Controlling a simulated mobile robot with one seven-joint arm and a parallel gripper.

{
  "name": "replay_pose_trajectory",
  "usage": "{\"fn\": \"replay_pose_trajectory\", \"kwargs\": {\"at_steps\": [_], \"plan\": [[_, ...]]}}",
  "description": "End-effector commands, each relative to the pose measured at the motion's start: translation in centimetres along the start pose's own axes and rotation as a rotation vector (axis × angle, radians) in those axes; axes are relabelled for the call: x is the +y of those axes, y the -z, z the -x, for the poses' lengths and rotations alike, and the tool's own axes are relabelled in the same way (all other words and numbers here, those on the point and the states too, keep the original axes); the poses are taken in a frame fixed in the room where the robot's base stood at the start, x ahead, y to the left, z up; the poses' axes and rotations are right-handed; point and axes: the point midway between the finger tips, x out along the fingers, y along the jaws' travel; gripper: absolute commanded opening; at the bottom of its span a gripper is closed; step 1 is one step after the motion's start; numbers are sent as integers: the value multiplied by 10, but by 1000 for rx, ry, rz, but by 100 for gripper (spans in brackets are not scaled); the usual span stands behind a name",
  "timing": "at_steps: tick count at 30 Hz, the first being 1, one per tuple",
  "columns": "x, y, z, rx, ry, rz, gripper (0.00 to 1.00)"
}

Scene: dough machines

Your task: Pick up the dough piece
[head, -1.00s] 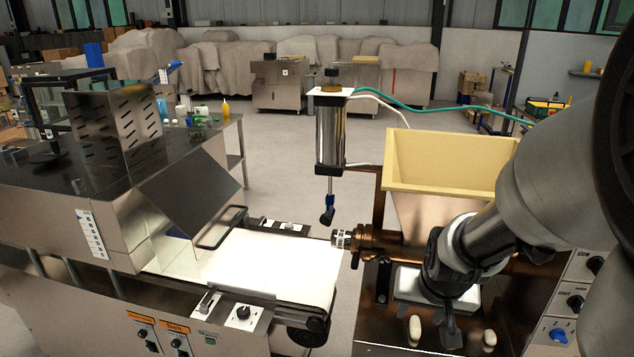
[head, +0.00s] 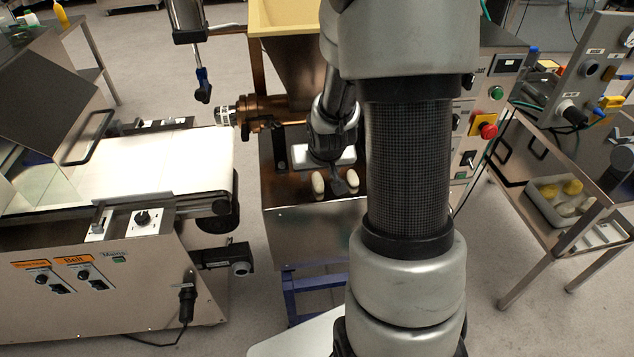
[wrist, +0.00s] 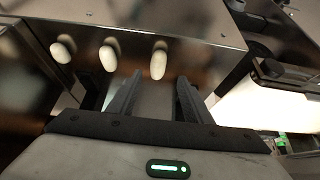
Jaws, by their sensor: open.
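Small pale oval dough pieces lie on the dark metal top of the dough machine (head: 310,222). In the head view, one dough piece (head: 318,183) is left of my gripper (head: 339,185) and another dough piece (head: 352,178) is right of it. In the wrist view three show in a row: a left one (wrist: 63,49), a middle one (wrist: 108,55) and a right one (wrist: 158,60). My gripper (wrist: 158,82) is open and empty. The right piece lies just beyond the fingertips, in line with the gap between them. No contact is visible.
A white conveyor belt (head: 180,165) stands to the left. A steel cart (head: 545,215) stands to the right.

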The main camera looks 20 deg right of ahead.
Motion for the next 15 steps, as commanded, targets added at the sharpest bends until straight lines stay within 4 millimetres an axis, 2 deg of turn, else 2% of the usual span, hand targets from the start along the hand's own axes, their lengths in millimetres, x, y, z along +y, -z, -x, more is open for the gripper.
{"fn": "replay_pose_trajectory", "kwargs": {"at_steps": [9,15], "plan": [[5,-6,-44,-2,-1,-1,45],[5,-5,-49,0,-1,-1,45]]}}
